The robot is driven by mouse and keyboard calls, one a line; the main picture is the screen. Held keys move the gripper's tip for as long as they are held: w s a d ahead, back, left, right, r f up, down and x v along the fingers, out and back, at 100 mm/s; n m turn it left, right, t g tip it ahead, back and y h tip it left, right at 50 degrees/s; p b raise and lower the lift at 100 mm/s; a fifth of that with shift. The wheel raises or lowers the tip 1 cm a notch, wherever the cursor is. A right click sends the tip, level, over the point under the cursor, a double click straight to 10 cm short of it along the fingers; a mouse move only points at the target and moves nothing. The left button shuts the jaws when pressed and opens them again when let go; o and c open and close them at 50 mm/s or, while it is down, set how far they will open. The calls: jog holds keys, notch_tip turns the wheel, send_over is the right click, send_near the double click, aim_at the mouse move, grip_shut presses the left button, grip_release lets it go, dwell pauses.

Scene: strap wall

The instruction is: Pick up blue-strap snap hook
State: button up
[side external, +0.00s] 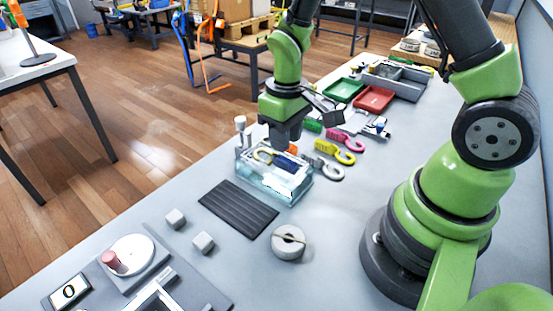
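The blue-strap snap hook shows as a dark blue strap (291,162) with a pale brass-coloured hook at its left end. It is at the top of a clear, pale blue box (284,191); I cannot tell whether it rests on the box or hangs just above it. My gripper (280,146) points down directly over the hook, at or very near the strap. The fingertips are dark and small against the strap, so I cannot tell whether they are open or shut on it.
Right of the box lie a grey hook (328,168), a yellow hook (335,152) and a pink hook (344,138). A black ribbed mat (238,209), a round grey piece (288,242) and small grey blocks (203,242) are in front. Green (344,90) and red (374,99) trays stand behind.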

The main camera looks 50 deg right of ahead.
aim_at(283, 158)
notch_tip(283, 158, down, 5)
jog(key=shift+w+a+f, duration=0.1)
jog(key=shift+a, duration=0.05)
grip_shut()
jog(key=shift+r, duration=0.2)
